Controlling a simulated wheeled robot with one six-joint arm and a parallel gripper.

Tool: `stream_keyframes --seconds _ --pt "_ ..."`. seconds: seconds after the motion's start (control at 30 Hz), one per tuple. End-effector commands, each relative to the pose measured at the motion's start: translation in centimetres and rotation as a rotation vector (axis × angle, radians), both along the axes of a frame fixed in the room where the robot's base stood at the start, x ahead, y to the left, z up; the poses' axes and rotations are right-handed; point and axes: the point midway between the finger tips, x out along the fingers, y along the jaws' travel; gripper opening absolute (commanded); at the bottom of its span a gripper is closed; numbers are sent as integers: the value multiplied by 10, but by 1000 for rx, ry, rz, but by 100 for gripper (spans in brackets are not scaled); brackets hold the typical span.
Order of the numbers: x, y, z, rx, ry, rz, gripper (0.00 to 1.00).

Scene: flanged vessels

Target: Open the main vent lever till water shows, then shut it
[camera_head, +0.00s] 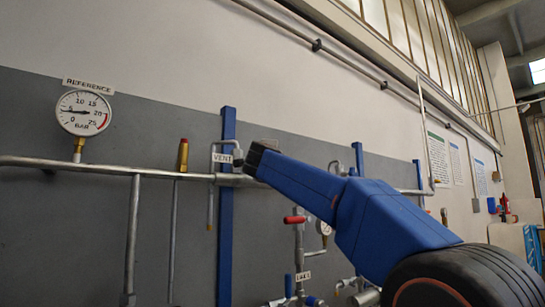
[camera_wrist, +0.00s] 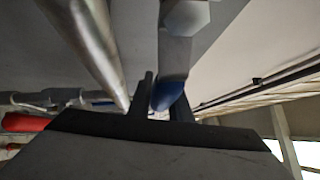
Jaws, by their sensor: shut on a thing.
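The VENT label (camera_head: 223,158) hangs on the horizontal pipe, beside a thin bent vent tube (camera_head: 211,190) whose open end points down. No water shows at that end. My gripper (camera_head: 254,158) is at the pipe, just right of the label, and hides the lever in the head view. In the wrist view the vent lever (camera_wrist: 174,60) is a flat grey bar with a blue tip and a hex nut near its far end. Its blue end is between the dark fingers of my gripper (camera_wrist: 163,103), which are shut on it.
A REFERENCE gauge (camera_head: 83,113) and a brass fitting (camera_head: 183,155) stand left on the pipe. Blue posts (camera_head: 226,240) rise along the wall. A red-handled valve (camera_head: 295,219) and a small gauge (camera_head: 323,228) are below my arm. In the wrist view a silver pipe (camera_wrist: 88,40) runs close left of the fingers.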

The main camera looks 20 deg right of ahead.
Motion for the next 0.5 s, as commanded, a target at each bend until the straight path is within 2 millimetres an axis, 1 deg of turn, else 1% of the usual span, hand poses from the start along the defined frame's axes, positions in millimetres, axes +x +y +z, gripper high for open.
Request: stream_keyframes --seconds 0.2,0.5 --pt "0 -1 -8 61 20 -2 0" --pt "0 -2 -12 82 26 -3 0"
